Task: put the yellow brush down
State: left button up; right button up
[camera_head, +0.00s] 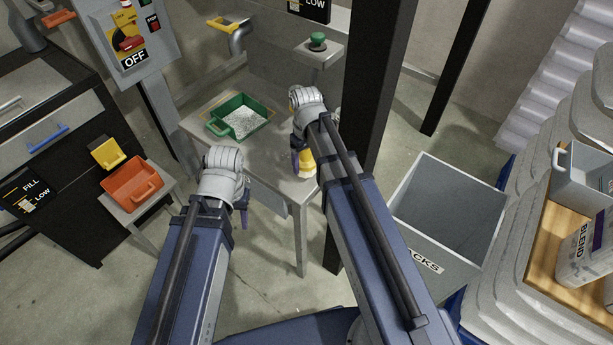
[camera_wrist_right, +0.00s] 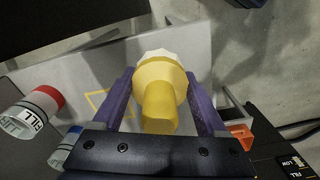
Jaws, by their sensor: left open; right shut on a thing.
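The yellow brush (camera_head: 307,162) is held upright or nearly so in my right gripper (camera_head: 301,158), over the front right part of the grey table (camera_head: 262,164). In the right wrist view the brush (camera_wrist_right: 158,85) sits between the two purple fingers of my right gripper (camera_wrist_right: 160,100), its pale end pointing away from the camera. I cannot tell whether it touches the table. My left gripper (camera_head: 241,196) is open, in front of the table's left side; its fingers are mostly hidden behind the wrist.
A yellow square outline (camera_wrist_right: 97,103) shows beside the brush. A black post (camera_head: 368,110) rises right of my right gripper. A grey bin (camera_head: 420,205) stands further right. An orange bin (camera_head: 122,180) is left.

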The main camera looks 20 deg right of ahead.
aim_at(306, 169)
jog(key=shift+f+b, duration=1.9)
jog(key=shift+f, duration=0.15)
jog(key=shift+r, duration=0.1)
jog(key=o, duration=1.1)
notch_tip(306, 169, up, 12)
jog(key=p, duration=1.2)
jog(key=shift+r, duration=0.1)
jog(key=s+a+h, duration=0.1)
jog(key=s+a, duration=0.9)
jog(key=s, duration=0.4)
jog(key=shift+a, duration=0.3)
